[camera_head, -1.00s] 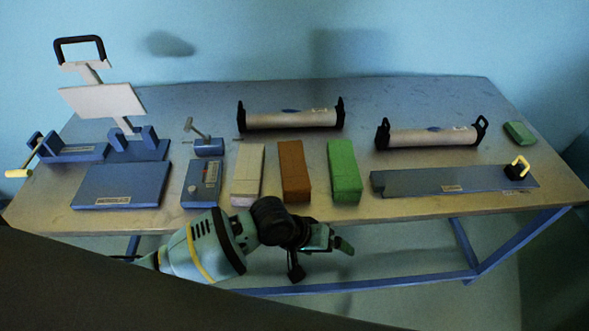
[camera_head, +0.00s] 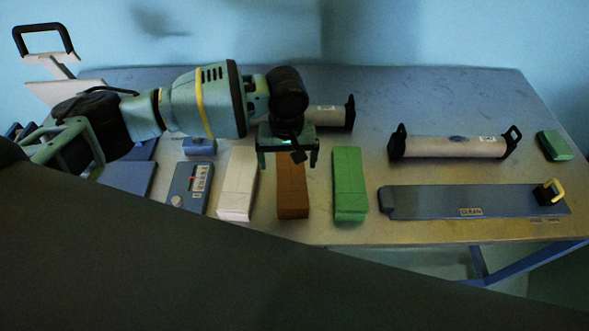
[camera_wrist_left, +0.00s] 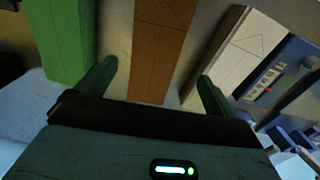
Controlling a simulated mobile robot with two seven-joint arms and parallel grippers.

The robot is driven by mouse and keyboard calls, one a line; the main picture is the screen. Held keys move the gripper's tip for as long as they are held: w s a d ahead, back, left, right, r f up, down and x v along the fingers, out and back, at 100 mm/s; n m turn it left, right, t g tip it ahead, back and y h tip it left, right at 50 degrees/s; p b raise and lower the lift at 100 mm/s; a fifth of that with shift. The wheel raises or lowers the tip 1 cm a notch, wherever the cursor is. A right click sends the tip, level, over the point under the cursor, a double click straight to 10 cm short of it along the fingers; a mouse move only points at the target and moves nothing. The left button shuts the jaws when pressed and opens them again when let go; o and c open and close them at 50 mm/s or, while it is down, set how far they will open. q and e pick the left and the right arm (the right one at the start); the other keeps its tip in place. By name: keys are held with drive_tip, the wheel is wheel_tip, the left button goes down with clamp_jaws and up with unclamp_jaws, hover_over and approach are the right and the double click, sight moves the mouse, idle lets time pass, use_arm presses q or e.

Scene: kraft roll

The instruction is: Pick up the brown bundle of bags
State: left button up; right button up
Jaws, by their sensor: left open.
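The brown bundle of bags (camera_head: 293,197) lies on the table between the white bundle (camera_head: 237,190) and the green bundle (camera_head: 349,183). My left gripper (camera_head: 288,164) is open above the far end of the brown bundle, and the gripper hides that end. In the left wrist view, the brown bundle (camera_wrist_left: 156,50) shows between the two spread fingertips (camera_wrist_left: 158,82), with nothing held. The green bundle (camera_wrist_left: 62,38) is beside the left finger there, and the white bundle (camera_wrist_left: 236,50) is on the right. My right gripper is not in view.
A blue device (camera_head: 188,187) stands left of the white bundle. A paper roll (camera_head: 455,146) on black holders and a blue board (camera_head: 470,203) with a yellow handle lie to the right. Another roll (camera_head: 333,116) is partly behind my left arm. A green block (camera_head: 554,146) sits far right.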

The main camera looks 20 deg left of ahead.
sight(291, 176)
use_arm(q)
drive_tip(key=shift+s+f, duration=0.1)
drive_tip(key=shift+f, duration=1.3)
drive_tip(key=shift+d+f, duration=0.1)
drive_tip(key=shift+f, duration=0.25)
drive_tip(key=f, duration=0.2)
drive_tip(key=w+f+b, duration=0.1)
drive_tip(key=f, duration=0.1)
drive_tip(key=shift+d+f, duration=0.15)
drive_tip(key=shift+f, duration=0.05)
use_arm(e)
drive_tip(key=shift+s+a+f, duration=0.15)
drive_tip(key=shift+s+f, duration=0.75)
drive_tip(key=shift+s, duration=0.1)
